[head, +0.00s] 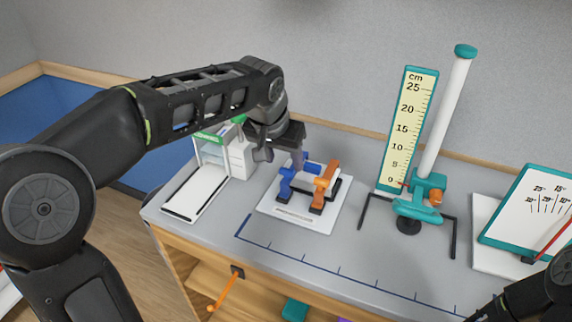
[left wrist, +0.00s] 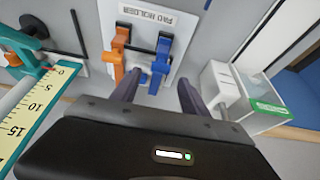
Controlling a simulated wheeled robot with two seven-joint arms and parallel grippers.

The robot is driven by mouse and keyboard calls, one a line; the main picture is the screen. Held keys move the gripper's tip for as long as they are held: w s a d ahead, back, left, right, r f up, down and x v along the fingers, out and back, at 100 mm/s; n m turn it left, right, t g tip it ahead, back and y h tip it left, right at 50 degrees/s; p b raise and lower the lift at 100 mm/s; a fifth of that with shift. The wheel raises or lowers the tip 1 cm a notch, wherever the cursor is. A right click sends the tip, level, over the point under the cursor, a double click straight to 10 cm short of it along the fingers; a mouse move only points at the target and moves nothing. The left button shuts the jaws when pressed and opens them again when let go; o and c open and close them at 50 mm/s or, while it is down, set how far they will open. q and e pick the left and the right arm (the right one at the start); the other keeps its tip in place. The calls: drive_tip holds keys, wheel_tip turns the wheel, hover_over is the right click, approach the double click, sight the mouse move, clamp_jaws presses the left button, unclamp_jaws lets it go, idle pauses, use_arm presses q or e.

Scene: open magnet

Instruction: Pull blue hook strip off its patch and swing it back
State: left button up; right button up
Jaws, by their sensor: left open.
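The white pad holder (head: 275,210) lies on the grey bench and also shows in the left wrist view (left wrist: 181,40). A blue hook strip (head: 285,184) stands on its left side in the head view, beside an orange piece (head: 326,184). In the left wrist view, the blue strip (left wrist: 161,58) is right of the orange piece (left wrist: 118,52). My left gripper (head: 296,160) is above the back of the holder. Its open fingers (left wrist: 157,93) appear on either side of the blue strip's near end; contact cannot be told. My right gripper's fingers are out of view.
A white tray (head: 195,192) and a green-and-white box (head: 228,150) stand left of the holder. A tall cm scale (head: 409,125) and a white tube on a teal stand (head: 447,110) stand to the right. A teal-framed board (head: 527,215) is far right. The front bench middle is clear.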

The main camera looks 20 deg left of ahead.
sight(287, 169)
use_arm(q)
drive_tip(key=x, duration=0.4)
drive_tip(key=shift+f, duration=0.1)
drive_tip(key=shift+c, duration=0.5)
clamp_jaws()
idle(0.9)
